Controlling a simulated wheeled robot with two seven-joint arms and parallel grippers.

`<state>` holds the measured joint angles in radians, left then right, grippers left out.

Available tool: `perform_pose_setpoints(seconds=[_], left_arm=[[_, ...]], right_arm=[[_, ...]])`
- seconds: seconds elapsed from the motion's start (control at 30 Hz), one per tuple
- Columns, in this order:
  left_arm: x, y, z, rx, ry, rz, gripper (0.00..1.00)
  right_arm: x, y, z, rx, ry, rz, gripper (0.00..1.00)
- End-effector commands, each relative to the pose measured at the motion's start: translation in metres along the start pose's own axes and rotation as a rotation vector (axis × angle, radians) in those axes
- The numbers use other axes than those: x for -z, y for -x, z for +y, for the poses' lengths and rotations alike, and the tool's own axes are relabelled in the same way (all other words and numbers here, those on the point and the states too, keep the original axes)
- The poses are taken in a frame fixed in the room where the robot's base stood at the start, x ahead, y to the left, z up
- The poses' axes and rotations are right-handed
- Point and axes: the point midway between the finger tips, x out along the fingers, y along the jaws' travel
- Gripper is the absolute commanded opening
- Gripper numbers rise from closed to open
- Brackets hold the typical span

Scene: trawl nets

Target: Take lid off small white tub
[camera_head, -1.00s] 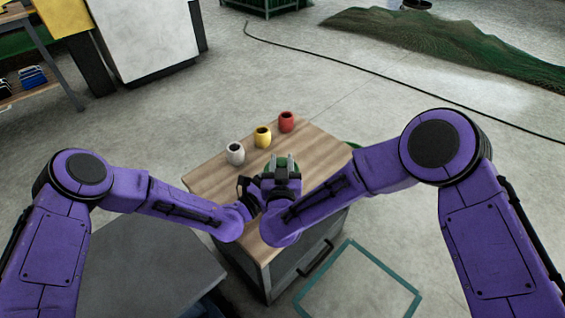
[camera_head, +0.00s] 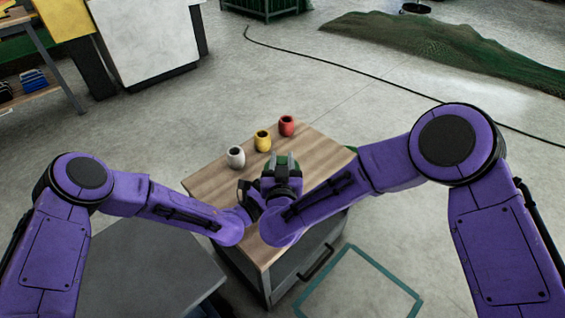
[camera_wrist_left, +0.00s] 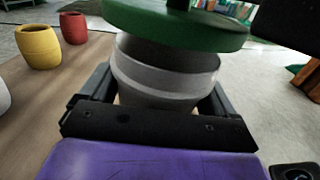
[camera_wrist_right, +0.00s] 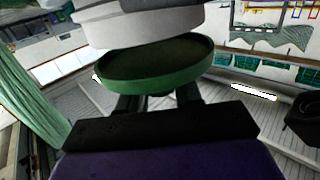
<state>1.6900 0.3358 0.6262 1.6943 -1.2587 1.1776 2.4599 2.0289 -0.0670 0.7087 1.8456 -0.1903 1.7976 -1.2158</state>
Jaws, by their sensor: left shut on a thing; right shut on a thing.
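The small white tub (camera_wrist_left: 165,78) is upright between the fingers of my left gripper (camera_wrist_left: 155,90), which is shut on it. The round green lid (camera_wrist_left: 178,24) is above the tub in the left wrist view. In the right wrist view my right gripper (camera_wrist_right: 158,101) is shut on the lid (camera_wrist_right: 155,66), whose hollow inner side faces the tub (camera_wrist_right: 150,24). A gap shows there between lid and tub, so the lid looks apart from it. In the head view my right gripper (camera_head: 283,162) largely hides the tub.
The wooden-topped cabinet (camera_head: 215,182) carries a white pot (camera_head: 236,157), a yellow pot (camera_head: 263,141) and a red pot (camera_head: 287,126) along its far left side. A grey table (camera_head: 150,265) stands at the front left. The tabletop's far right part is clear.

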Motion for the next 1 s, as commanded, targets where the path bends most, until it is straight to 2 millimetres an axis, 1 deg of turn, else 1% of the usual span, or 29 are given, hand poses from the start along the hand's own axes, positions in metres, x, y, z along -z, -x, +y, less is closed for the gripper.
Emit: perform_pose_setpoints(seconds=[0.2,0.27,0.4,0.5,0.7,0.73,0.77,1.0], left_arm=[[0.0,0.0,0.0,0.0,0.0,0.0,0.35],[0.0,0.0,0.0,0.0,0.0,0.0,0.35],[0.0,0.0,0.0,0.0,0.0,0.0,0.35],[0.0,0.0,0.0,0.0,0.0,0.0,0.35],[0.0,0.0,0.0,0.0,0.0,0.0,0.35],[0.0,0.0,0.0,0.0,0.0,0.0,0.93],[0.0,0.0,0.0,0.0,0.0,0.0,1.0],[0.0,0.001,0.0,0.0,0.0,0.0,1.0]], right_arm=[[0.001,0.0,0.0,0.0,0.0,0.001,0.0],[0.008,0.0,0.0,0.0,-0.001,0.003,0.0],[0.03,0.001,0.0,0.0,0.0,0.004,0.0],[0.039,0.002,0.0,0.0,0.0,0.002,0.0],[0.04,0.002,0.0,0.0,0.0,0.0,0.0],[0.04,0.002,0.0,0.0,0.0,0.0,0.0],[0.04,0.002,0.0,0.0,0.0,0.0,0.0],[0.04,0.002,0.0,0.0,0.0,0.0,0.0]])
